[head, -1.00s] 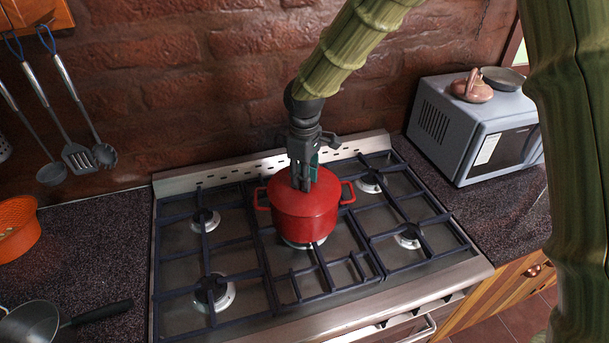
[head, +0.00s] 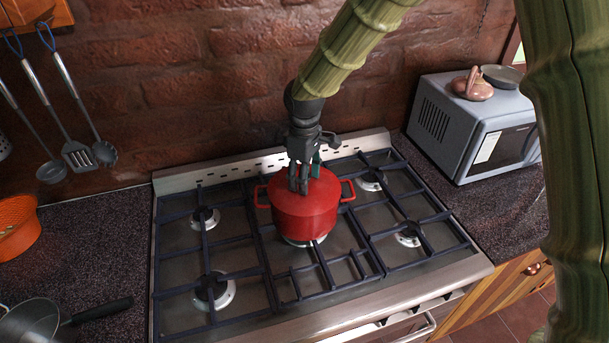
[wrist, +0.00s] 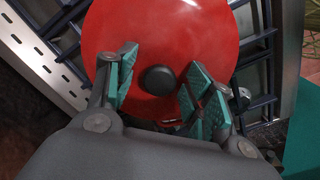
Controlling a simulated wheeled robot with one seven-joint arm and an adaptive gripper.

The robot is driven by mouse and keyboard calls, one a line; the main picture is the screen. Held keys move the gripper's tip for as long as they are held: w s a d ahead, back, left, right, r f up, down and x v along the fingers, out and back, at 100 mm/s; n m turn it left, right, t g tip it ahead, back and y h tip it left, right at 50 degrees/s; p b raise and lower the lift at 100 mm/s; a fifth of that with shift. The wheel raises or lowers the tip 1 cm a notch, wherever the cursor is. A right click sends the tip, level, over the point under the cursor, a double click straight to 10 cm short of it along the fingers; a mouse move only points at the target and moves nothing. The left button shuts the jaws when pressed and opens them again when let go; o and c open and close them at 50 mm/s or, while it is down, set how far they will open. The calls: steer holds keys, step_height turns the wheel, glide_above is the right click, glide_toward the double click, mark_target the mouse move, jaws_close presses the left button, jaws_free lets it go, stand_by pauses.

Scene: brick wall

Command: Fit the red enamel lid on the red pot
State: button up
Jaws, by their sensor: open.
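The red pot (head: 304,217) stands upright on the middle of the stove, with a red handle on each side. The red enamel lid (head: 322,186) lies on top of the pot; from the head view it looks level and covers the opening. In the wrist view the lid (wrist: 163,42) shows as a red disc with a dark round knob (wrist: 157,79). My gripper (head: 299,187) points down just over the lid. In the wrist view my gripper (wrist: 160,88) is open, with its teal-padded fingers on either side of the knob and apart from it. A little red shows below the lid's near edge.
Dark grates (head: 212,250) with several burners surround the pot. A grey microwave (head: 470,125) stands on the counter at the right. An orange colander (head: 18,225) and a pan (head: 35,322) are at the left. Utensils (head: 78,155) hang on the brick wall behind.

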steer(key=shift+r, duration=0.1)
step_height(320, 180, up, 12)
stand_by(0.6)
stand_by(0.4)
